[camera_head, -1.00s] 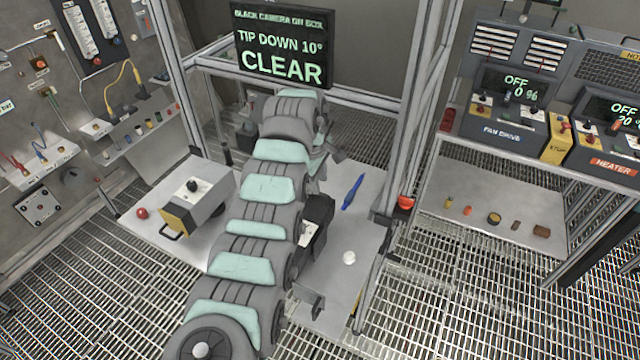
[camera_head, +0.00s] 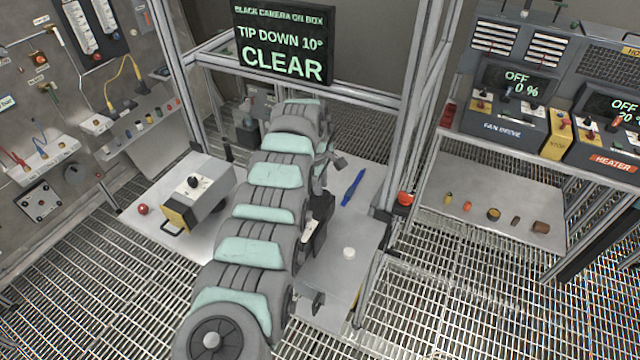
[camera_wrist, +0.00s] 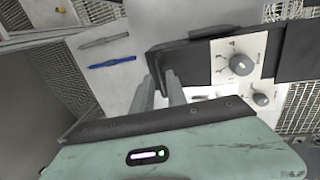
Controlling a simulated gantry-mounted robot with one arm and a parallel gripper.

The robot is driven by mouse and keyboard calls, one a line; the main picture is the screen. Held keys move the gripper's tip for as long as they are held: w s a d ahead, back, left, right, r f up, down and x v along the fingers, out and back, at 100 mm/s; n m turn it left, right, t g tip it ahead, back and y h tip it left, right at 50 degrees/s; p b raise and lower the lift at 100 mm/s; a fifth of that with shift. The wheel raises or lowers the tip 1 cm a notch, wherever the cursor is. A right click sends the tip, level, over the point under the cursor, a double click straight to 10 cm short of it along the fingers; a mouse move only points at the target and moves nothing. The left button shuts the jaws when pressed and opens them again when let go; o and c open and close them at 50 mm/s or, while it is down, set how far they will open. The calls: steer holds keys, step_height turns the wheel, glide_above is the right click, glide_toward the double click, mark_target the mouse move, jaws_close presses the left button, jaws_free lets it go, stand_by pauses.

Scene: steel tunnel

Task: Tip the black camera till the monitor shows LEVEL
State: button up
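The monitor (camera_head: 284,45) reads "BLACK CAMERA ON BOX", "TIP DOWN 10°" and "CLEAR". A black-bodied device with a white knob panel (camera_head: 309,232), perhaps the black camera, stands on the bench, mostly hidden behind my arm. In the wrist view a black body (camera_wrist: 190,55) with a white panel and grey knobs lies just beyond my gripper (camera_wrist: 160,82). My two fingers show with a gap, and a black edge lies at or between their tips. I cannot tell whether they touch or hold it.
A grey box (camera_head: 215,172) with a yellow-and-black end and black knob stands left on the bench. A blue pen-like object (camera_head: 353,188) and a white round piece (camera_head: 349,253) lie on the right.

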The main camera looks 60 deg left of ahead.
jaws_close()
stand_by(1.1)
